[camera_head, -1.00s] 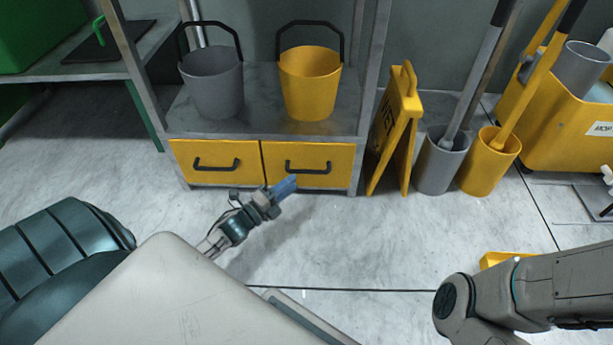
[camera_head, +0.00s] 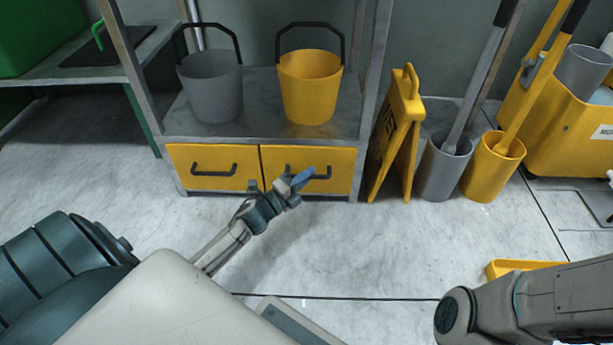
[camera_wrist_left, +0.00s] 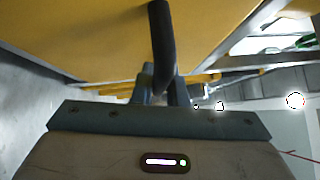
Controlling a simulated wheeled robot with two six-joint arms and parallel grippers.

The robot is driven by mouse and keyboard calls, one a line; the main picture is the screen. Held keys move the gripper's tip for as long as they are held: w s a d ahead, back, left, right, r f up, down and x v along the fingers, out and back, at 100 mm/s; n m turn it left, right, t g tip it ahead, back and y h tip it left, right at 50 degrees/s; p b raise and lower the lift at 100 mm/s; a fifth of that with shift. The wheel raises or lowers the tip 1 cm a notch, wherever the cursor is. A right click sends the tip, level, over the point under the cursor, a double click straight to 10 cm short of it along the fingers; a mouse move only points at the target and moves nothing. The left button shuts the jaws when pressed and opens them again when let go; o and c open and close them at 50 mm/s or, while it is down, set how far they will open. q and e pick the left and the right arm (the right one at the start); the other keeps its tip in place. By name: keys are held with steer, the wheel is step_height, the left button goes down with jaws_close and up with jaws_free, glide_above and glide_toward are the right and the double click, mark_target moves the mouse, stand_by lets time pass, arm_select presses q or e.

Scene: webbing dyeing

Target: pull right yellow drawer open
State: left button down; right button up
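The right yellow drawer (camera_head: 338,180) is shut, flush in the steel shelf under the yellow bucket. Its black bar handle (camera_head: 323,175) is partly hidden by my left gripper (camera_head: 299,180), which is at the handle's left part in the head view. In the left wrist view the handle (camera_wrist_left: 162,40) runs down between the two fingers of the left gripper (camera_wrist_left: 163,88). The fingers stand apart on either side of it; no firm grip shows. The yellow drawer front (camera_wrist_left: 90,35) fills the upper part of that view. My right gripper is out of view.
The left yellow drawer (camera_head: 190,180) is shut beside it. A grey bucket (camera_head: 212,88) and a yellow bucket (camera_head: 311,88) stand on the shelf above. A yellow floor sign (camera_head: 397,135) and mop buckets stand to the right. The floor (camera_head: 370,245) before the drawers is clear.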

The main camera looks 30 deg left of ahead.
arm_select(q)
steer(key=shift+s, duration=0.1)
steer(key=s+d+p, duration=0.4)
steer(key=s+d, duration=0.2)
steer(key=s, duration=0.4)
steer(key=s+d+p, duration=0.5)
steer(key=s+d, duration=0.1)
steer(key=s, duration=0.5)
steer(key=shift+d, duration=0.4)
steer(key=c, duration=1.5)
jaws_free()
steer(key=shift+w, duration=0.1)
steer(key=shift+o, duration=0.2)
